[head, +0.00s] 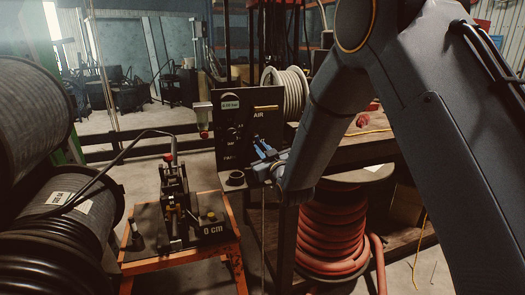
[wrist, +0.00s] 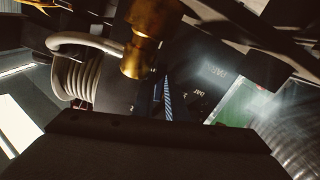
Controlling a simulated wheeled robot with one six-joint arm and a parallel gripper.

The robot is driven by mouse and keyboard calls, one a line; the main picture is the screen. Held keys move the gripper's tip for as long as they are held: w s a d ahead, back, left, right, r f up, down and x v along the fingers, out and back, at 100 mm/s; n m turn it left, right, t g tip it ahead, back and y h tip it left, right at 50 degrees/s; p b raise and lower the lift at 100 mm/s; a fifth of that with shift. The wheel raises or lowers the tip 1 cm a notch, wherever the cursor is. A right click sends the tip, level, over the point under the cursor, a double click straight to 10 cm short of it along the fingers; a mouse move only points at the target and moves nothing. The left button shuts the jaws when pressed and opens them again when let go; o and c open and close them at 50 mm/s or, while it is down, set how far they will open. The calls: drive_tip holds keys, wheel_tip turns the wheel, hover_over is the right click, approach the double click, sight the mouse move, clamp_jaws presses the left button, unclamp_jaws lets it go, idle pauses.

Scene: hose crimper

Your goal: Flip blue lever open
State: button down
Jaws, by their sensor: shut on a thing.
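The blue lever (head: 265,147) shows as small blue pieces at the front of the black AIR panel (head: 232,134), below its lettering. My gripper (head: 266,158) is at the blue lever and is shut on it; the arm comes in from the right. The exact contact is too small to make out. In the wrist view a ridged blue strip (wrist: 167,100) stands just beyond the dark body of my gripper, below a brass fitting (wrist: 150,40). My fingertips are hidden there. The lever's angle is hard to tell.
The panel has a display (head: 230,103) and a brass piece (head: 266,108). A pale hose reel (head: 286,92) stands behind it. Left are an orange-framed stand (head: 180,262) with a crimper and large black hose reels (head: 55,215). A red hose coil (head: 330,235) is below right.

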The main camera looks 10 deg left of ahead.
drive_tip(key=shift+s+a+m+b, duration=0.1)
drive_tip(key=shift+a+m+b, duration=0.1)
drive_tip(key=shift+m+b, duration=0.45)
drive_tip(key=shift+s+a+m+b, duration=0.15)
drive_tip(key=shift+m+b, duration=0.1)
drive_tip(key=shift+m, duration=0.8)
drive_tip(key=c, duration=1.8)
unclamp_jaws()
drive_tip(key=shift+o, duration=0.2)
drive_tip(key=b+v, duration=0.1)
drive_tip(key=v, duration=0.6)
drive_tip(key=shift+s+d, duration=0.25)
drive_tip(key=shift+d+f, duration=0.1)
